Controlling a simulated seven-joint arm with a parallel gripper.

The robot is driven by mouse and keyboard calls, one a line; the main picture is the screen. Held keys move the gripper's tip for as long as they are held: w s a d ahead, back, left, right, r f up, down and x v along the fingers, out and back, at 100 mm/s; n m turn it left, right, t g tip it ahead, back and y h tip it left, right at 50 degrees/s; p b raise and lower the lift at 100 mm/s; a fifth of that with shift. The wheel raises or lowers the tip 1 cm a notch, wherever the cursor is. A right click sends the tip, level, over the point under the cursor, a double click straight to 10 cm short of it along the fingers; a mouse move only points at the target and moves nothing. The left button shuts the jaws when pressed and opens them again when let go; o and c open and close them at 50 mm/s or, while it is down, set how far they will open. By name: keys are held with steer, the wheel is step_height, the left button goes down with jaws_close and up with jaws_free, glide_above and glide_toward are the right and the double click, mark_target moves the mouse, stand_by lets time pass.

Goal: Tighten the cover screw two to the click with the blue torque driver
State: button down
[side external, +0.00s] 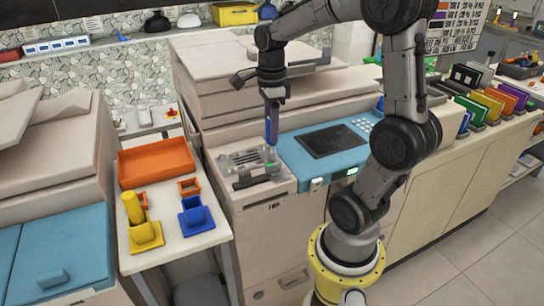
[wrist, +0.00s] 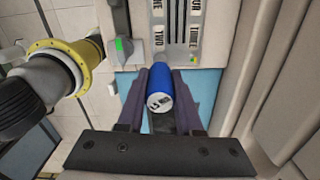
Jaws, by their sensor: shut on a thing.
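My gripper (side external: 273,98) is shut on the blue torque driver (side external: 271,128) and holds it upright, pointing down over the grey cover (side external: 240,158) at the left end of the copier. In the wrist view the driver (wrist: 158,82) sits between my two dark fingers, its round end facing the camera. The cover, with dark slots and small lettering, shows at the top of that view (wrist: 177,22). The driver's tip and the screw below it are hidden or too small to make out, so I cannot tell whether they touch.
A lever with a green mark (wrist: 122,47) stands beside the cover. The blue control panel (side external: 300,147) lies to the right. On the side table are an orange tray (side external: 157,163), a blue holder (side external: 196,216) and a yellow holder (side external: 145,236) with a yellow cylinder.

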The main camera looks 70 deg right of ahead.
steer(key=shift+m, duration=1.1)
steer(key=m, duration=0.5)
steer(key=shift+r, duration=0.25)
